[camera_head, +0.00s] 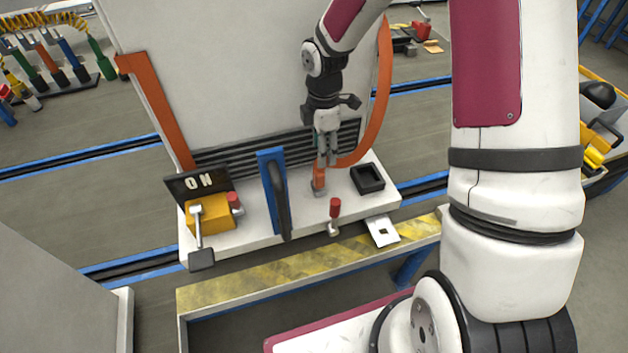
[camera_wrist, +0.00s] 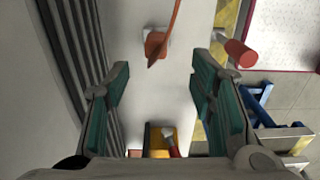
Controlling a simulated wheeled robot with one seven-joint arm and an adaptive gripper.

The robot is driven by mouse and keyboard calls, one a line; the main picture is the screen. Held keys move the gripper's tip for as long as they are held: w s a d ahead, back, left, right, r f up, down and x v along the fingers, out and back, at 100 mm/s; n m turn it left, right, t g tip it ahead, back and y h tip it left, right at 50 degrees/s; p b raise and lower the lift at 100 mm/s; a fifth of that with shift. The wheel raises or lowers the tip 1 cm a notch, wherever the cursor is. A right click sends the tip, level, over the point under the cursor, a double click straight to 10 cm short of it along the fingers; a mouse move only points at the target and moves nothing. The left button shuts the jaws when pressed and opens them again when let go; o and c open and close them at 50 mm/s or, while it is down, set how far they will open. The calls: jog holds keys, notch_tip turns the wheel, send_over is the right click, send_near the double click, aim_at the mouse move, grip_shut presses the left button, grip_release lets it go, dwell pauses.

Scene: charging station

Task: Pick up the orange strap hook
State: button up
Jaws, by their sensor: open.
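The orange strap hook appears to be the small orange piece (camera_head: 319,174) on the white ledge, with a grey foot under it. In the wrist view a squarish orange piece (camera_wrist: 154,42) with a thin curved orange strip (camera_wrist: 172,32) beside it lies beyond my fingertips. My gripper (camera_head: 326,158) points down just above the orange piece in the head view. In the wrist view my gripper (camera_wrist: 155,88) is open, with teal finger pads wide apart and nothing between them. I cannot tell whether a finger touches the orange piece.
A curved orange strap (camera_head: 381,100) hangs right of my gripper along the white panel (camera_head: 230,70). On the ledge (camera_head: 245,240) stand a blue upright (camera_head: 270,180), a yellow block (camera_head: 212,213), a black square tray (camera_head: 367,178) and a red-topped lever (camera_head: 335,208).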

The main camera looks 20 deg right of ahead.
aim_at(319, 171)
notch_tip(319, 171, down, 5)
jog(key=shift+f+b, duration=0.15)
jog(key=shift+b, duration=0.15)
jog(key=f, duration=0.5)
jog(key=shift+w+a+b, duration=0.25)
jog(key=shift+w+b, duration=0.05)
jog(key=shift+b, duration=0.1)
grip_shut()
